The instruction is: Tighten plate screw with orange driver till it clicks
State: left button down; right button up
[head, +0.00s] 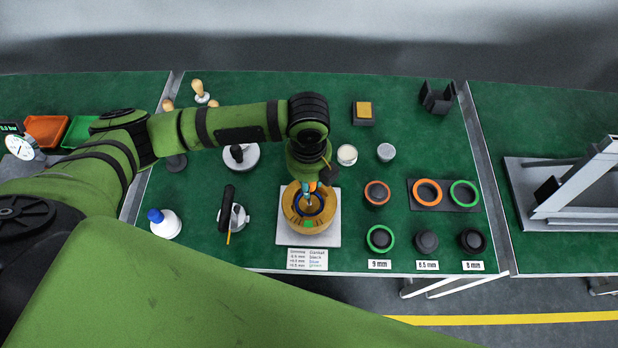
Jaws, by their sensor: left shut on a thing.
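My left gripper (315,180) points down over the brass ring-shaped housing (289,205), which stands on a light square plate (325,236). It is shut on the orange driver (313,187); only a small orange and teal part of the driver shows below the dark fingers. The driver reaches down into the housing's opening, where a blue ring is visible. The plate screw is hidden by the driver and gripper, so I cannot tell whether the tip sits in it. My right gripper is out of view.
A portafilter with a black handle (227,205) lies left of the housing, near a blue-topped white bottle (165,223). Several dark round pieces and orange and green rings (427,192) stand to the right. A printed gasket card (307,259) lies in front.

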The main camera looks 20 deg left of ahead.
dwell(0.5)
pick_arm(q)
jog(key=shift+s+f, duration=0.2)
jog(key=shift+f, duration=0.05)
jog(key=shift+r+p, duration=0.15)
jog(key=shift+p, duration=0.9)
dwell(0.5)
jog(key=shift+w+r, duration=0.15)
jog(key=shift+r, duration=0.5)
notch_tip(320, 180, up, 2)
jog(key=shift+r+p, duration=0.1)
jog(key=shift+p, duration=0.4)
jog(key=shift+r, duration=1.4)
